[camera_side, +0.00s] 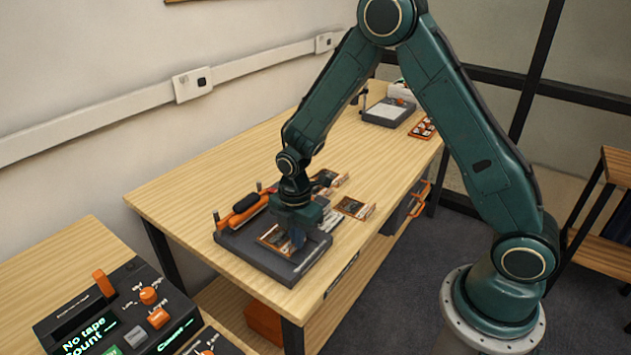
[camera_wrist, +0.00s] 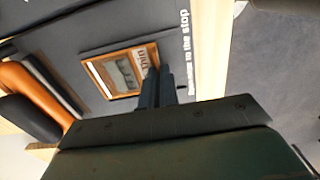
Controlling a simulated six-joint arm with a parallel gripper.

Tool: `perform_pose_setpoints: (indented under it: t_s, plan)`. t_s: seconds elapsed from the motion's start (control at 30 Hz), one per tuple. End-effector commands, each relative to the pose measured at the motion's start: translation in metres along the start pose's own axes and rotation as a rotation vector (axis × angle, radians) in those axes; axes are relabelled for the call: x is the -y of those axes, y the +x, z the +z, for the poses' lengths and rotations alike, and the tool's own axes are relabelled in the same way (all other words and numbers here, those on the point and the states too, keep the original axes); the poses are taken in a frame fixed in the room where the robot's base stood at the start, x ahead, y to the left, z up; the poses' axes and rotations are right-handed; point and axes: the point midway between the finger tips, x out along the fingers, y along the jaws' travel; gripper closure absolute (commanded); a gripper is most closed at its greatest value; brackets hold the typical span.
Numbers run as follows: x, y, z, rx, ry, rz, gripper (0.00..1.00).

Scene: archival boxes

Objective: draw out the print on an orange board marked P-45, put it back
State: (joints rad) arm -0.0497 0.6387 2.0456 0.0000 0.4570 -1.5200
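A print on an orange board (camera_side: 272,239) lies flat on a dark grey slab (camera_side: 250,258) near the table's front left corner. The print also shows in the wrist view (camera_wrist: 118,72), with an orange border around a grey picture; I cannot read a P-45 mark on it. My gripper (camera_side: 297,238) points down at the print's right edge, low over the slab. In the wrist view the dark fingers (camera_wrist: 158,85) sit close together at that edge and cover part of it. I cannot tell whether they grip the board.
An orange and black roller-like part (camera_side: 245,206) runs along the slab's back edge. More prints (camera_side: 353,208) lie to the right on the table. A grey tray (camera_side: 388,112) stands at the far end. A black control panel (camera_side: 120,315) is at the lower left.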

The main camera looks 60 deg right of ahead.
Motion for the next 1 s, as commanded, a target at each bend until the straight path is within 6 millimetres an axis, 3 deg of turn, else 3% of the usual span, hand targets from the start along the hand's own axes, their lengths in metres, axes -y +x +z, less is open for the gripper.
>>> perform_pose_setpoints:
  t_s: [0.33, 0.5, 1.0]
  plan:
    - [0.0016, 0.0000, -0.0001, 0.000, 0.000, 0.000, 1.00]
    - [0.0015, 0.0000, -0.0001, 0.000, 0.000, 0.000, 0.72]
    - [0.0008, -0.0071, -0.0001, 0.000, 0.000, 0.002, 0.72]
